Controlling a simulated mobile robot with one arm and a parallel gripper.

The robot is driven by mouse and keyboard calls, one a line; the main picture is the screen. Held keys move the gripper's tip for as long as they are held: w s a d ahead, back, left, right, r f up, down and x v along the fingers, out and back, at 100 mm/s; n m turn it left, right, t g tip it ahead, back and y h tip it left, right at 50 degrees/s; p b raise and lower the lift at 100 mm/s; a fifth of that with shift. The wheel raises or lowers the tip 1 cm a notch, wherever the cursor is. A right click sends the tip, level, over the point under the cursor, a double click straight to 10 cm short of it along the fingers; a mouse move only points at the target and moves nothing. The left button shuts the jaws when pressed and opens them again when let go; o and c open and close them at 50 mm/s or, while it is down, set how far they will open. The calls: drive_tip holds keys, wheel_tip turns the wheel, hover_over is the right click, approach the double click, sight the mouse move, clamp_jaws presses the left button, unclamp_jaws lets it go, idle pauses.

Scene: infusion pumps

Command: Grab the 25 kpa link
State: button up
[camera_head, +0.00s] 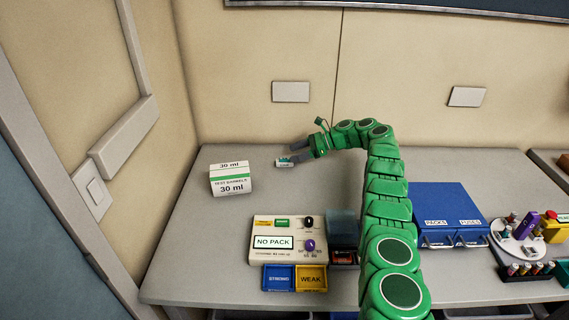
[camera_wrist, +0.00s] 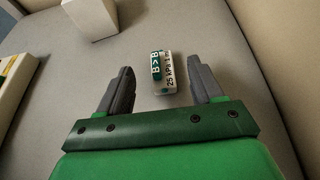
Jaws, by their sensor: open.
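My gripper (camera_wrist: 163,82) is open, with one dark finger on each side of the link and clear gaps to both. In the head view my gripper (camera_head: 292,153) is low over the back of the table, and the small link (camera_head: 285,163) shows at its fingertips. The fingers do not touch the link in the wrist view.
A white "30 ml test barrels" box (camera_head: 230,179) stands left of the link. A "NO PACK" device (camera_head: 288,241) with blue and yellow trays is in front. Blue drawers (camera_head: 440,212) and a round carousel (camera_head: 520,240) are at right. The table around the link is clear.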

sight(279, 161)
drive_tip(key=shift+f+x, duration=0.15)
drive_tip(key=shift+x, duration=1.75)
drive_tip(key=shift+f+x, duration=0.1)
drive_tip(key=shift+x, duration=1.85)
drive_tip(key=shift+d, duration=0.15)
drive_tip(key=c, duration=1.1)
drive_tip(key=shift+o, duration=0.2)
drive_tip(key=shift+r, duration=0.15)
